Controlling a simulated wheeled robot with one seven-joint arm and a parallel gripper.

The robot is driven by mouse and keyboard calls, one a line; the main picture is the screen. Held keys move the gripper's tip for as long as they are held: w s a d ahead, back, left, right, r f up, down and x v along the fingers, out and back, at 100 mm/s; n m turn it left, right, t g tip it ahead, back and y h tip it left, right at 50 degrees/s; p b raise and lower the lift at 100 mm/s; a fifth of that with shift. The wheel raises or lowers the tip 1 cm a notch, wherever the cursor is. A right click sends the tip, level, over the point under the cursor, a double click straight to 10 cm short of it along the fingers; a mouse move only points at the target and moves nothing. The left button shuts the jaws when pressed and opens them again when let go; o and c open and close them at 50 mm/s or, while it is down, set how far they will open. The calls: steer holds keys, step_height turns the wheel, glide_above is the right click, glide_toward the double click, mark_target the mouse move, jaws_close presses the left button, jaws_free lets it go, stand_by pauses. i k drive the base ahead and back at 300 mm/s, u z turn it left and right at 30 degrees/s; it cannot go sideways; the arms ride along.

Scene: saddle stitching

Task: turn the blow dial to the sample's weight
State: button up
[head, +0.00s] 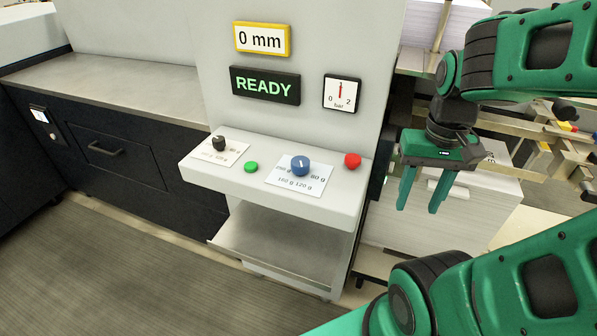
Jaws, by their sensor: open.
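A blue dial (300,166) with a pale pointer mark sits on a white label plate (283,174) on the machine's ledge. The plate carries weights in grams; 80 g is at its right, 160 g and 120 g are along the front, and the mark at the left is partly hidden by the dial. The pointer faces up and away in the head view. No sample shows clearly. My green gripper (420,192) is open and empty, pointing down, to the right of the ledge and apart from the dial.
A green button (251,167) and a red button (352,160) flank the dial. A black knob (218,143) stands at the ledge's left. The air above the ledge is clear.

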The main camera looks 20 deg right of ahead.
mark_target(300, 165)
steer(key=z, duration=0.4)
steer(key=k, duration=1.35)
steer(key=u, duration=0.65)
steer(key=i, duration=1)
